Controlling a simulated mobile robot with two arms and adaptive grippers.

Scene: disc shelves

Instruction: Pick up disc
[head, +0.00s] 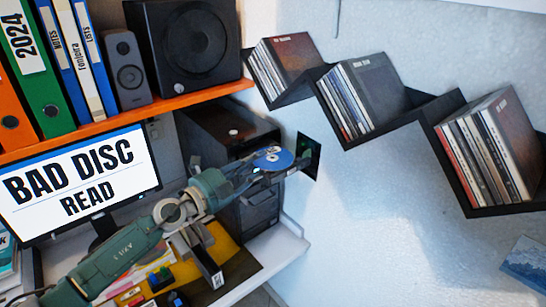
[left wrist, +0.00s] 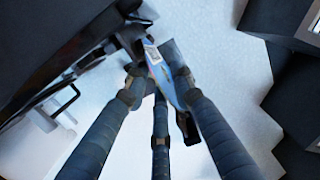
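A blue disc (head: 272,158) with a pale centre sits at the fingers of my left gripper (head: 278,170), in front of the dark cabinet and clear of the shelves. In the left wrist view the disc (left wrist: 162,78) shows nearly edge-on, tilted between the fingers of the left gripper (left wrist: 157,82). The fingers close in on it from both sides, and it appears held. Finger contact is partly hidden. My right gripper is not in view.
Zigzag black wall shelves (head: 431,113) hold several disc cases. A monitor (head: 80,185) reads "BAD DISC READ". An orange shelf (head: 195,97) bears binders and speakers. A dark square (head: 309,156) shows by the wall beyond the fingertips. White wall lies open below the shelves.

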